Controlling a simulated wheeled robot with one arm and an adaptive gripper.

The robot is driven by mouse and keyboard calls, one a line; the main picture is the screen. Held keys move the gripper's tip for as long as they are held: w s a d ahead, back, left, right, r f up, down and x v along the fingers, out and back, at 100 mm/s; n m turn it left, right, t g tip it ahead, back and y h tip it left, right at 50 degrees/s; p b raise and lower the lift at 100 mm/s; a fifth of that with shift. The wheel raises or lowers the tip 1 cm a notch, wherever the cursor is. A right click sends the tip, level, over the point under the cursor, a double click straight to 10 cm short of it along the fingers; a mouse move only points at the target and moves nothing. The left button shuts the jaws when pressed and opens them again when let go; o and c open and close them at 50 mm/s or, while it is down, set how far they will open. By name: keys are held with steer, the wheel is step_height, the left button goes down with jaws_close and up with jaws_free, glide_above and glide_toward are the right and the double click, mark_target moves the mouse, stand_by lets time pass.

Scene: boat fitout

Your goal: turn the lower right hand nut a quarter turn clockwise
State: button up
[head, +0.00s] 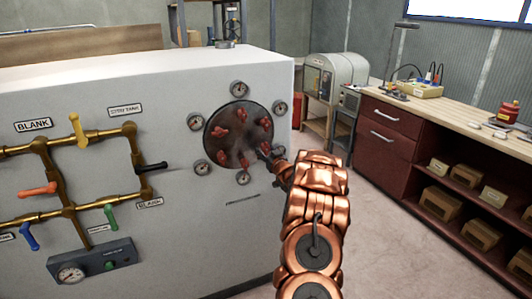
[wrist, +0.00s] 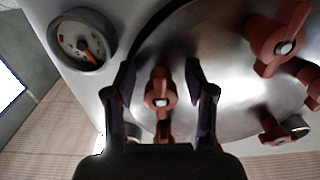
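A round metal plate (head: 240,142) on the white panel carries several red winged nuts in a ring. My gripper (head: 268,153) is at the plate's lower right edge and hides most of the lower right nut in the head view. In the wrist view, my gripper (wrist: 160,78) is open, with one dark finger on each side of a red nut (wrist: 160,92). Gaps show between this nut and both fingers. The nut has a pale round centre, and a red part shows below it. I cannot tell how deep the nut sits between the fingers.
Several round gauges surround the plate; one gauge (wrist: 80,42) is close to the left finger. Another red nut (wrist: 278,40) stands to the right. Brass pipes with coloured valve handles (head: 78,130) are on the panel's left. A workbench (head: 465,112) is at right, with open floor between.

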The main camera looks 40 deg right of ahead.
steer(key=shift+s, duration=0.1)
steer(key=v, duration=1.1)
steer(key=shift+s+a, duration=0.2)
steer(key=shift+s, duration=0.15)
stand_by(0.5)
steer(key=w+a+n+g+y, duration=0.15)
steer(key=a+g, duration=0.35)
steer(key=a, duration=0.8)
steer(key=s+a+r+g+y, duration=0.15)
steer(key=s+a+g, duration=0.45)
steer(key=a, duration=0.7)
steer(key=s+a+g+y, duration=0.1)
steer(key=s+a+g, duration=0.1)
steer(key=s+a, duration=0.5)
steer(key=s+a+r+n+g+y, duration=0.1)
steer(key=s+a+g, duration=0.2)
steer(key=s+a, duration=0.4)
steer(key=s+a+r+n+g+p, duration=0.1)
steer(key=s+a, duration=0.6)
steer(key=s, duration=1.3)
steer(key=shift+s+a+r+g+y, duration=0.25)
steer(key=shift+a+g+y, duration=0.15)
steer(key=shift+g, duration=0.5)
steer(key=shift+n, duration=0.25)
